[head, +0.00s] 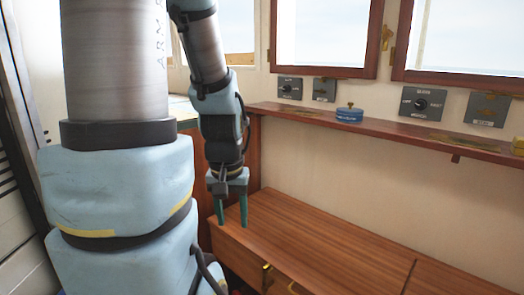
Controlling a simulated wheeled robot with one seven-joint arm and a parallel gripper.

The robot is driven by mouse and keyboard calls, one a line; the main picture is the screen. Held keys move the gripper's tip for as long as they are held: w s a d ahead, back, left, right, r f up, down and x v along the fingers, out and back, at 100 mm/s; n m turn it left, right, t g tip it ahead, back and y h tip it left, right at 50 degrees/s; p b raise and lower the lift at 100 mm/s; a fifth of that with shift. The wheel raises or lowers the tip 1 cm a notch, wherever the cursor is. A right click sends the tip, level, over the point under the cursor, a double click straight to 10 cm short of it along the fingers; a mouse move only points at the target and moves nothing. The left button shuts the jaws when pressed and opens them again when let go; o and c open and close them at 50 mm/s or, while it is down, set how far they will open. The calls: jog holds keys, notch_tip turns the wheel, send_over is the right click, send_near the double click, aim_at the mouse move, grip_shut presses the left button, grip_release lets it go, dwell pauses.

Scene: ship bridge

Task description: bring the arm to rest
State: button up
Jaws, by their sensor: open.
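My gripper (231,212) is at the end of my arm, left of the picture's middle. It points down, with its two green fingers apart and nothing seen between them. It shows in front of the left end of a brown wooden bench (320,232). I cannot tell whether the fingertips are over the bench top or short of it. My arm is bent, with its upper links filling the left part of the view.
A wooden shelf (400,130) runs along the wall, with a blue round tin (349,115) on it. Dark switch panels (423,103) sit above it under the windows. The visible bench top is bare. A white louvred door (20,215) stands at the far left.

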notch_tip(320, 180, up, 14)
jog(key=p, duration=1.1)
jog(key=shift+f, duration=0.15)
